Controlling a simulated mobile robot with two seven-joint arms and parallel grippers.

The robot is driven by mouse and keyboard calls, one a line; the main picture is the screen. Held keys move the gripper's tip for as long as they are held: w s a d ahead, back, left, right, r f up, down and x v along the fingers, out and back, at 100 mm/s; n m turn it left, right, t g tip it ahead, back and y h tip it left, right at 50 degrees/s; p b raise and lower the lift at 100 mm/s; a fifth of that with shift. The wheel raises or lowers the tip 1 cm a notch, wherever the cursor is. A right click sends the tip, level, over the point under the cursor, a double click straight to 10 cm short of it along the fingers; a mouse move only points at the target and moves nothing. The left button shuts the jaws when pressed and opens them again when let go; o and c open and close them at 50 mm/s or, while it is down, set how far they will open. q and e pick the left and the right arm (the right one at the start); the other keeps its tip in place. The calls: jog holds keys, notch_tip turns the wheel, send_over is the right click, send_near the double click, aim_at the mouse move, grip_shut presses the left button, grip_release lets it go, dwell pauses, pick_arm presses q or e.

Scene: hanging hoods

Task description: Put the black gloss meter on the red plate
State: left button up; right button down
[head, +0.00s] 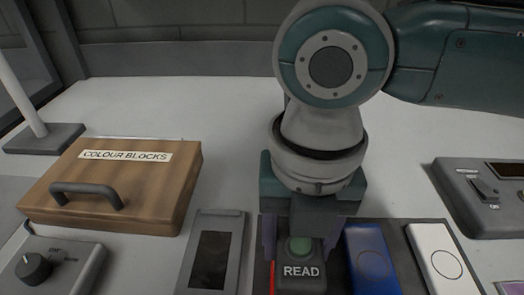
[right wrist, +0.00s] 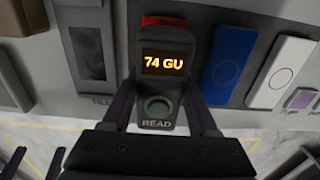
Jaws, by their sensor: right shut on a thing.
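The black gloss meter (head: 301,279) has a green button and the word READ. In the right wrist view the meter (right wrist: 160,92) shows a lit "74 GU" display. My right gripper (head: 299,240) is shut on the meter, one finger on each side. The red plate (right wrist: 165,20) shows as a red edge past the meter's far end; in the head view a thin strip of the red plate (head: 272,276) shows at the meter's left. The meter covers most of the plate. I cannot tell whether they touch.
A blue plate (head: 371,262) and a white plate (head: 445,260) lie to the right in a dark tray. A grey panel (head: 213,252) lies at the left, beside the wooden "COLOUR BLOCKS" box (head: 150,190). A switch box (head: 487,200) stands at the right.

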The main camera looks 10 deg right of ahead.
jog(key=shift+f+b, duration=0.4)
jog(key=shift+f, duration=0.2)
jog(key=shift+c, duration=0.4)
grip_release()
